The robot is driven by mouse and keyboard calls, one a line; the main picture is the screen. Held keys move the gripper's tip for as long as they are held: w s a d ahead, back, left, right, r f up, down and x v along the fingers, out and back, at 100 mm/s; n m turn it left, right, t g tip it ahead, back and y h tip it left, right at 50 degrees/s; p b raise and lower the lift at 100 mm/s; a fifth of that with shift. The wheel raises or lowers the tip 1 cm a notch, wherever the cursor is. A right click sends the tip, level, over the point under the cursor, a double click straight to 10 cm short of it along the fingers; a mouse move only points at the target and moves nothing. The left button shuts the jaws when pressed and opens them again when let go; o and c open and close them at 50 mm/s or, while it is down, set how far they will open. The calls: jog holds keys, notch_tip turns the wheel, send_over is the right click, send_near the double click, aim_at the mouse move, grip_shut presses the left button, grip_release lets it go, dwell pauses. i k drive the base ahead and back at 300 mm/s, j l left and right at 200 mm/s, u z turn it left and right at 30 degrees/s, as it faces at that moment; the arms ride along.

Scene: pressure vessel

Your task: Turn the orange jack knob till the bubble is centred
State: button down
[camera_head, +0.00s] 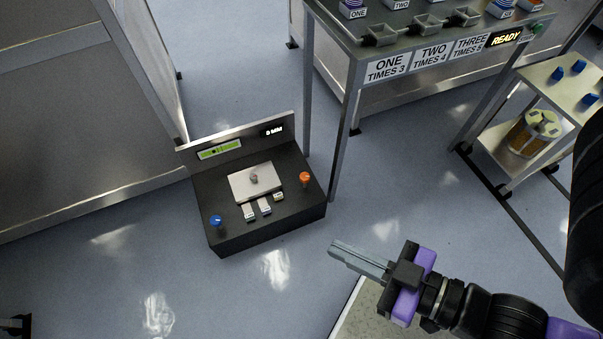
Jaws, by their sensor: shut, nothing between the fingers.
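The orange jack knob (305,178) stands on the right end of a low black box (262,232) on the floor. A blue knob (216,221) stands at the box's left front corner. A green bubble level (220,149) is set in the box's back panel; a dark mark shows left of its middle, but it is too small to read surely. A pale plate (255,181) with a grey post sits mid-box. My gripper (333,249) is shut and empty, pointing left, in front of and right of the box, apart from the orange knob.
A metal table (350,125) stands behind the box, one leg close to its right end. A grey cabinet (70,150) is at the left. A small shelf cart (545,85) is at the right. The floor before the box is clear.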

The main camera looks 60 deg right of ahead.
aim_at(304, 177)
jog(key=i+l, duration=0.15)
jog(key=i, duration=0.35)
jog(key=i+l+z, duration=0.1)
jog(key=i, duration=0.35)
